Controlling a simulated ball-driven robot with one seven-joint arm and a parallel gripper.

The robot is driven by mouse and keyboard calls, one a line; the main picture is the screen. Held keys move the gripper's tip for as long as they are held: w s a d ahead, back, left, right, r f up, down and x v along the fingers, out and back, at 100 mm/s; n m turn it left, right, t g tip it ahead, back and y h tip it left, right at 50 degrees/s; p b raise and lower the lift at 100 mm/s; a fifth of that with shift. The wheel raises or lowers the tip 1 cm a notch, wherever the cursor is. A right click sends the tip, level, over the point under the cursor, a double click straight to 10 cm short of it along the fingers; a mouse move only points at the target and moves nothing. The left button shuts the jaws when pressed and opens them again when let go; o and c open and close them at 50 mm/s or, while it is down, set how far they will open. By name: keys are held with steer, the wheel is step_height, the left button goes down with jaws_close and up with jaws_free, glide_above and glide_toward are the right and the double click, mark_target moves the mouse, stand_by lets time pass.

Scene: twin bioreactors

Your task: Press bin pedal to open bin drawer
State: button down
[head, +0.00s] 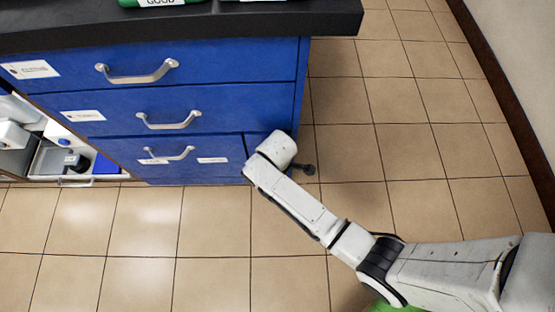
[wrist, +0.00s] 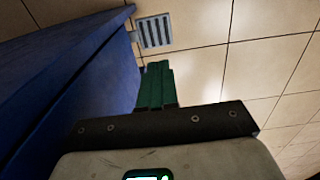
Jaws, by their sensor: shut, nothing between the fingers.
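A grey slotted plate (wrist: 153,30) lies low beside the cabinet's bottom edge in the wrist view and looks like the bin pedal. My gripper (wrist: 157,66) has its green fingers together and empty, pointing toward the plate with a visible gap in the picture. Whether they touch it cannot be told. In the head view my white arm reaches the cabinet's lower right corner and hides the fingers and the plate. The blue cabinet (head: 215,68) has several closed drawers. A bottom panel (head: 257,141) beside my wrist is partly hidden; I cannot tell whether it is the bin drawer.
Metal handles (head: 138,73) stick out from the drawer fronts. A dark countertop (head: 200,22) overhangs above. A small dark knob-like part (head: 308,169) shows near the floor beside my wrist. An open shelf space (head: 60,150) lies at left. Tiled floor (head: 420,150) is clear to the right.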

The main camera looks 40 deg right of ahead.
step_height(320, 180, down, 14)
steer(key=b, duration=0.8)
